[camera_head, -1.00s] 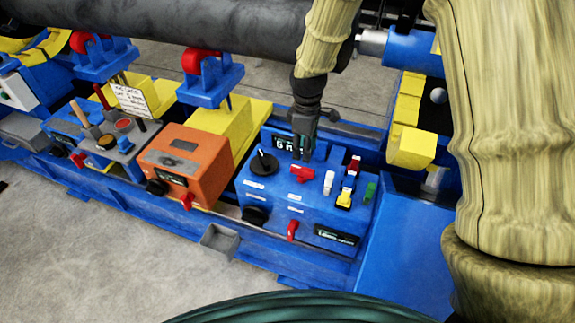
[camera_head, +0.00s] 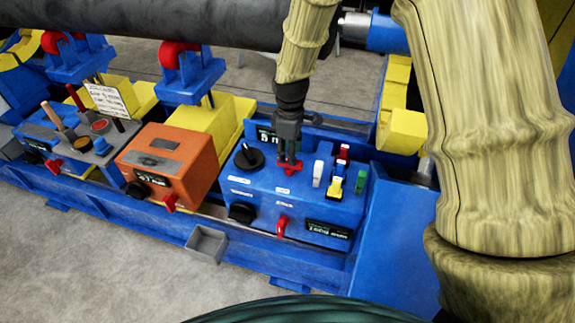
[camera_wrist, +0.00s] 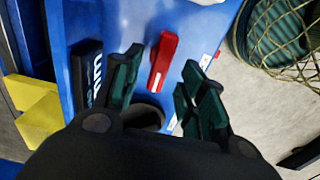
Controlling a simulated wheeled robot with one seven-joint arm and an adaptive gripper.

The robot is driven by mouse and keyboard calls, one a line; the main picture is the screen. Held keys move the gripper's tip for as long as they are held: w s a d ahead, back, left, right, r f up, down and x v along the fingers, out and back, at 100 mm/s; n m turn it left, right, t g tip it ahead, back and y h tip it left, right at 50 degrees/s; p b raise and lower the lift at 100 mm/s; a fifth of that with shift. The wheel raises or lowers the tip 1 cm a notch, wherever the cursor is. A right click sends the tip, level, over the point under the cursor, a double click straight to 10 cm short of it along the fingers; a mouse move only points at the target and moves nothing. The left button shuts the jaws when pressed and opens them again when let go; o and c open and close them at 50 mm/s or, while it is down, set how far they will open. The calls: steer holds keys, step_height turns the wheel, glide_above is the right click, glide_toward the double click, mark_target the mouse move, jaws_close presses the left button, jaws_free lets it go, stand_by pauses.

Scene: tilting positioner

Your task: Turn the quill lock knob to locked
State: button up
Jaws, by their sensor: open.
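A red lever-shaped knob (camera_head: 290,167) sits on the sloping top of the blue control box (camera_head: 265,190); its label is too small to read, so I cannot confirm it is the quill lock knob. My gripper (camera_head: 288,155) points down right over it, partly covering it. In the wrist view the red knob (camera_wrist: 163,60) lies between the spread dark-green fingers of my open gripper (camera_wrist: 160,72), with a gap on both sides. A round black knob (camera_wrist: 145,115) shows nearer the palm, partly hidden; it also shows in the head view (camera_head: 249,158).
White, red, yellow and green switches (camera_head: 336,180) stand close right of the red knob. A display (camera_head: 268,136) stands behind it. A red lever (camera_head: 281,227) and black knob (camera_head: 242,212) are on the front face. An orange box (camera_head: 167,165) stands left.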

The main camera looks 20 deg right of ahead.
steer(key=shift+f+b, duration=1.45)
steer(key=shift+f, duration=0.5)
